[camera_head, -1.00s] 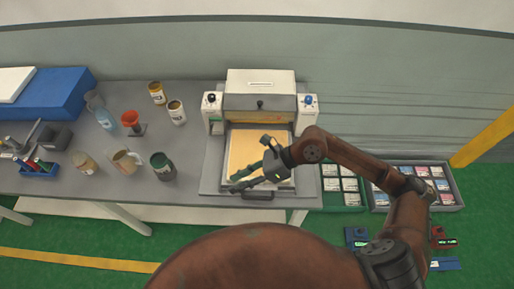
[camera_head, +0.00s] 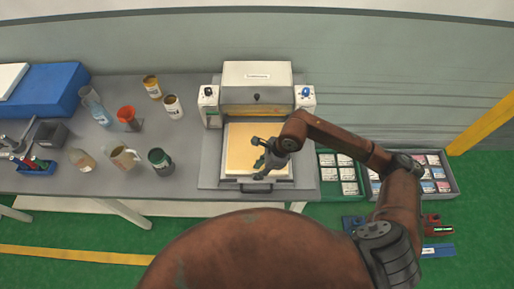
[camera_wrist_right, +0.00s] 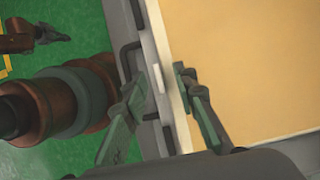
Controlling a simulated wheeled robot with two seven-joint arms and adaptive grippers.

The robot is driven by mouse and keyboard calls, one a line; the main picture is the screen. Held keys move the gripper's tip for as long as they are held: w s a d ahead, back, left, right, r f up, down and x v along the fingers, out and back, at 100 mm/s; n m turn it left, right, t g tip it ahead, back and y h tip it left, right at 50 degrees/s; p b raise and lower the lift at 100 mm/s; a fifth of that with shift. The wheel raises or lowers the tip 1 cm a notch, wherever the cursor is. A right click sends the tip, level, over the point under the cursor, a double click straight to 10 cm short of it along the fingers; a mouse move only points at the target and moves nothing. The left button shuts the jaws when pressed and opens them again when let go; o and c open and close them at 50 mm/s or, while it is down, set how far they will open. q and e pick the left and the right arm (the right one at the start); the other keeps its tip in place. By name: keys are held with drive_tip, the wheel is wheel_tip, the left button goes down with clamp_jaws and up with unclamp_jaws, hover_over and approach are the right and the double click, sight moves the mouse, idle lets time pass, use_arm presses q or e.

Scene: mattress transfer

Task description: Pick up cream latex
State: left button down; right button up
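The cream latex (camera_head: 241,145) is a flat pale-yellow slab lying in the open-fronted press on the table. In the right wrist view the slab (camera_wrist_right: 255,60) fills the upper right, with its pale side edge running down. My right gripper (camera_head: 262,159) is over the slab's near right part and hides some of it. In the right wrist view its open fingers (camera_wrist_right: 165,78) stand either side of the slab's edge, one outside it, one over the slab. No grip shows. My left gripper (camera_wrist_right: 45,37) seems to show small at the wrist view's top left; its opening is unclear.
The white press (camera_head: 257,75) stands behind the slab, with a dark front handle (camera_head: 262,187). Cans, jugs and a red funnel (camera_head: 127,114) stand to the left. Sample trays (camera_head: 341,187) lie right of the table (camera_head: 205,185).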

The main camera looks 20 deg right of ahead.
drive_tip(key=shift+f, duration=0.15)
clamp_jaws()
idle(0.6)
